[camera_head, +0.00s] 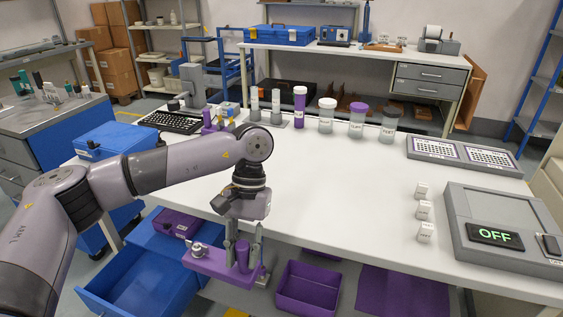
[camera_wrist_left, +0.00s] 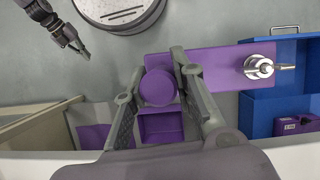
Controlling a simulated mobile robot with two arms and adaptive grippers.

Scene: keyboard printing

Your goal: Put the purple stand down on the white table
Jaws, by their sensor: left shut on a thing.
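The purple stand (camera_head: 222,264) has a thick purple post and a metal piece at one end. My left gripper (camera_head: 243,248) is shut on its post, fingers pointing down. The stand hangs just off the front edge of the white table (camera_head: 340,190), over the open blue drawer and floor side. In the left wrist view the fingers (camera_wrist_left: 185,105) flank the post (camera_wrist_left: 158,87), and the stand's flat base (camera_wrist_left: 225,62) reaches right to the metal piece (camera_wrist_left: 262,67). What looks like my right gripper (camera_wrist_left: 82,50) is at the upper left there, its jaws unclear.
The middle of the table is clear. Several lidded jars (camera_head: 327,115) and a keyboard (camera_head: 172,122) stand at its back. Small white blocks (camera_head: 424,210) and a grey device reading OFF (camera_head: 505,236) are at right. An open blue drawer (camera_head: 150,285) and purple bin (camera_head: 307,287) lie below.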

